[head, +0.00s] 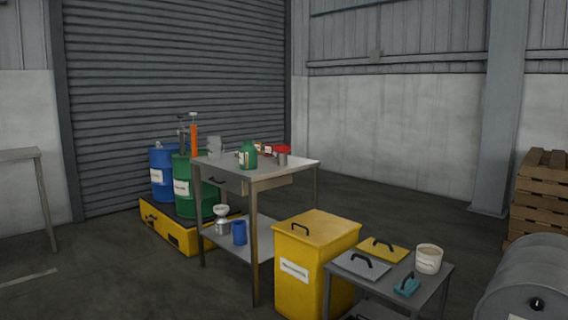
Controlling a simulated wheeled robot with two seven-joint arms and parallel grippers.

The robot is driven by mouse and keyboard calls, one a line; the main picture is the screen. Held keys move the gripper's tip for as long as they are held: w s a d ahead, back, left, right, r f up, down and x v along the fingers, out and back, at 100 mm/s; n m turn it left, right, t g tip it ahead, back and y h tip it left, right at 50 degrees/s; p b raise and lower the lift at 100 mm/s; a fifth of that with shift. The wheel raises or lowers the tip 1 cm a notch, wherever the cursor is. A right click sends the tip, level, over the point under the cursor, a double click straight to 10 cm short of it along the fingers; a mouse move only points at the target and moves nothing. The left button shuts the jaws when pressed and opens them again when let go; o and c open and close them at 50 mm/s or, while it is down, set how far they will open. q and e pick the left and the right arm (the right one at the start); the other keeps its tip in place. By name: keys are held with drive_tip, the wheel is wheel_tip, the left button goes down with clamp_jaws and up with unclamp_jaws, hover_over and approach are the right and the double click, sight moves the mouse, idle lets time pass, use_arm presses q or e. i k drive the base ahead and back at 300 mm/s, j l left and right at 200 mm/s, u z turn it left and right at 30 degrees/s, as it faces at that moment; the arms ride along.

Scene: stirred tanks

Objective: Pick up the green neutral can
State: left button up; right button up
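A green can (249,156) with a pale label stands upright on the grey worktable (213,164), near the middle of its top. It is small in the head view, and the writing on its label is too small to read. Other small items stand close behind it and to its right. Neither of my grippers shows in the head view.
A red-topped container (282,154) stands right of the can. A yellow bin (310,262) and a low table (437,287) with a white bucket (428,259) stand in front. Blue (162,172) and green drums (187,186) stand behind left on a yellow pallet (166,226). Open floor lies left.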

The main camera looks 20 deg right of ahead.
sight(247, 154)
drive_tip(key=z, duration=0.65)
drive_tip(key=i+j+z, duration=0.1)
drive_tip(key=z, duration=1.15)
drive_tip(key=j+z, duration=0.15)
drive_tip(key=z, duration=0.5)
drive_tip(key=j+z, duration=0.1)
drive_tip(key=z, duration=0.55)
drive_tip(key=j+z, duration=0.1)
drive_tip(key=z, duration=1.15)
drive_tip(key=k+j+z, duration=0.1)
drive_tip(key=z, duration=0.55)
drive_tip(key=u, duration=0.5)
drive_tip(key=k+j+u, duration=0.1)
drive_tip(key=u, duration=0.85)
drive_tip(key=j+u, duration=0.1)
drive_tip(key=u, duration=0.35)
drive_tip(key=j+u, duration=0.1)
drive_tip(key=u, duration=0.4)
drive_tip(key=j+u, duration=0.1)
drive_tip(key=u, duration=0.4)
drive_tip(key=k+j, duration=0.05)
